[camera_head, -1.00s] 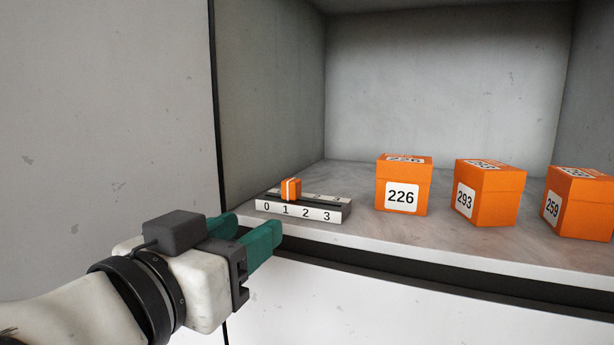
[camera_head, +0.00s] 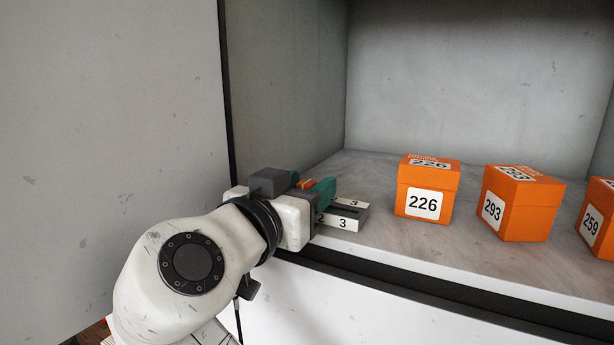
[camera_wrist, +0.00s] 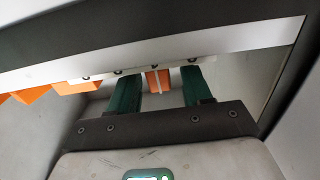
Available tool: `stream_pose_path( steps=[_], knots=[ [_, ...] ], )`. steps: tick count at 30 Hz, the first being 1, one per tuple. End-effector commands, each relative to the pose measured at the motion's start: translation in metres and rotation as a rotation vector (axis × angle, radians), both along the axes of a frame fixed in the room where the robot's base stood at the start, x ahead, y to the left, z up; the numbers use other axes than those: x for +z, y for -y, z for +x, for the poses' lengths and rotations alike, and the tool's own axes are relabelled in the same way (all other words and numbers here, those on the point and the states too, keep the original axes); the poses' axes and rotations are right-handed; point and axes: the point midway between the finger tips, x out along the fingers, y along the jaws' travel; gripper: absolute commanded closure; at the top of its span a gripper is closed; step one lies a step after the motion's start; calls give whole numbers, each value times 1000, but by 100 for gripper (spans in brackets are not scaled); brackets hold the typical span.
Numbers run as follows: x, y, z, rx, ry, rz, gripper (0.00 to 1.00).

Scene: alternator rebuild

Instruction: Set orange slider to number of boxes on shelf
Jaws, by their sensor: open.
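The orange slider (camera_head: 306,184) with its pale stripe is mostly hidden behind my gripper (camera_head: 313,184) in the head view. The wrist view shows the slider (camera_wrist: 153,82) between the two green fingers of my gripper (camera_wrist: 160,82), with a gap on each side. The gripper is open around it. The slider's scale block (camera_head: 347,216) shows 3 and part of 2; its lower numbers are hidden by my gripper. Three orange boxes stand in a row on the shelf (camera_head: 385,238): 226 (camera_head: 427,190), 293 (camera_head: 515,205) and 259 (camera_head: 599,222), the last cut off by the picture edge.
The cabinet's left side wall (camera_head: 285,90) rises close behind my gripper. The shelf's dark front edge (camera_head: 440,277) runs below the boxes. Bare shelf lies between the scale block and box 226.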

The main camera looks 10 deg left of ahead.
Motion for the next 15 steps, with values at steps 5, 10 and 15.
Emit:
stream_pose_path(
  steps=[5, 10, 15],
  knots=[
    [0, 2, 6, 0, 0, 0, 51],
    [-1, 2, 6, 0, 0, 1, 51],
    [-1, 2, 6, 0, 0, 0, 63]
  ],
)
